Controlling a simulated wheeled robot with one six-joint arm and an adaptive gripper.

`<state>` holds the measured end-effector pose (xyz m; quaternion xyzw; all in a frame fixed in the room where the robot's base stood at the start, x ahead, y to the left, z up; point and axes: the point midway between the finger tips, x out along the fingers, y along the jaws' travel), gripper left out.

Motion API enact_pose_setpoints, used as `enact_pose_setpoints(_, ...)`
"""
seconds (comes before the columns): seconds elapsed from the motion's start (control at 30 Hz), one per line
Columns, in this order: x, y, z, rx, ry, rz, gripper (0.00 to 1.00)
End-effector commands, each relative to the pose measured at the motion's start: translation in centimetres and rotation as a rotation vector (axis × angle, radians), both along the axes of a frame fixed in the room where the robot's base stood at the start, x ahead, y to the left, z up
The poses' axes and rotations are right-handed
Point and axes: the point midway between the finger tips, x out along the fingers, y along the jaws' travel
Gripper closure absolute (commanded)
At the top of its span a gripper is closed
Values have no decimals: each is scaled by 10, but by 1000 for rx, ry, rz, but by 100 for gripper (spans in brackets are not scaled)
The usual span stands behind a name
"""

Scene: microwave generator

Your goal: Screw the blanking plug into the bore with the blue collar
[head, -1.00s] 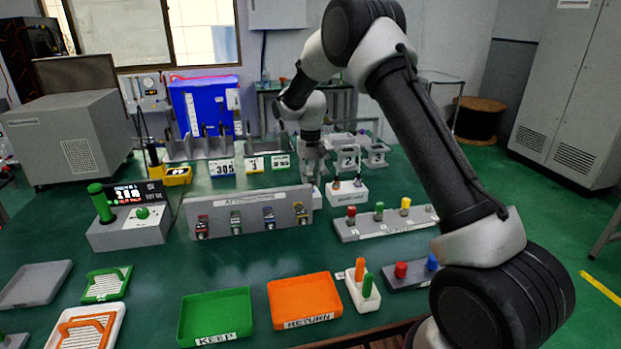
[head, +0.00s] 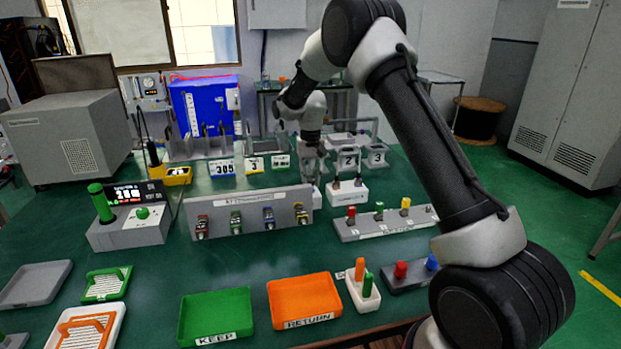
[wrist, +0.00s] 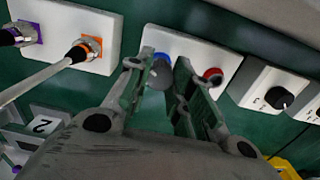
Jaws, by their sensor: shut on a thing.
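In the wrist view the blue collar (wrist: 161,57) rings a bore on a white block (wrist: 190,46). A grey round plug (wrist: 159,75) is between the fingers, directly in front of the blue collar. My gripper (wrist: 168,72) is shut on this plug. The plug overlaps the collar from this angle, and I cannot tell how deep it sits in the bore. A red collar (wrist: 213,76) with a dark centre is on the same block, just right of the fingers. In the head view my gripper (head: 317,172) is small, low behind the grey panel, and the plug is hidden.
A white block (wrist: 72,32) with orange- and purple-collared metal connectors stands left in the wrist view. A dark-knobbed box (wrist: 268,92) is close on the right. In the head view a grey panel (head: 250,212) stands in front of the gripper; green (head: 216,316) and orange (head: 304,298) trays lie nearer.

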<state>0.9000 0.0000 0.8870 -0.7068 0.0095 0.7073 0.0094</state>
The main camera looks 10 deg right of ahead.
Motion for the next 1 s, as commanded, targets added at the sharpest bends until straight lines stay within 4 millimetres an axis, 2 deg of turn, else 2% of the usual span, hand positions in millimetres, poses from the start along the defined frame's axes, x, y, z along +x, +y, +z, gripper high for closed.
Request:
enact_pose_setpoints(0.67, 0, 0, -11, 0, 0, 0, 100)
enact_pose_setpoints(0.7, 0, 0, -11, 0, 0, 0, 72)
enact_pose_setpoints(0.8, 0, 0, -10, 0, 0, 0, 54)
enact_pose_setpoints(1.0, 0, 0, -10, 0, 0, 0, 53)
